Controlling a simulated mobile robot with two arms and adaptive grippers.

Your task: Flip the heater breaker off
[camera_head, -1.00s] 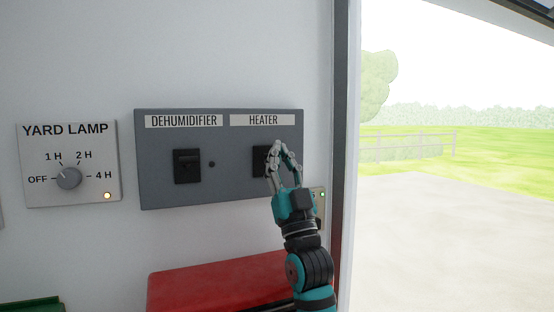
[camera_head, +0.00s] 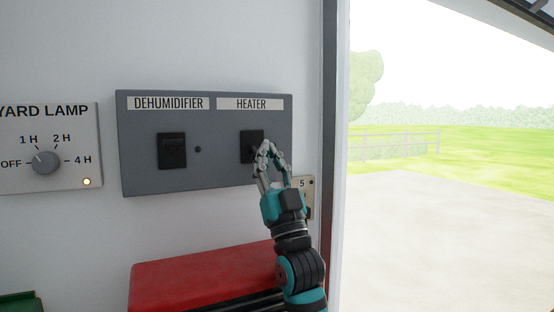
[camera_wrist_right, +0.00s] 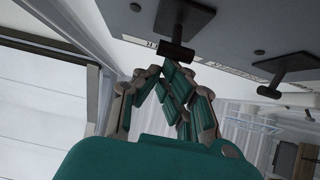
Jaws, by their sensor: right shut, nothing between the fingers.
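The heater breaker (camera_head: 249,139) is a black switch under the HEATER label (camera_head: 249,104) on the grey panel (camera_head: 222,176). My right gripper (camera_head: 265,146) is shut and empty, its fingertips in front of the breaker's lower right part and covering it. In the right wrist view, the heater breaker's handle (camera_wrist_right: 175,51) juts out just beyond my right gripper's fingertips (camera_wrist_right: 163,72). I cannot tell whether they touch, nor the handle's exact position. My left gripper is not in view.
The dehumidifier breaker (camera_head: 172,151) sits left on the same panel, with a dark indicator (camera_head: 198,149). A yard lamp dial (camera_head: 46,162) is further left. A red box (camera_head: 195,279) stands below. A small plate (camera_head: 309,190) is partly behind my gripper; a doorway opens at right.

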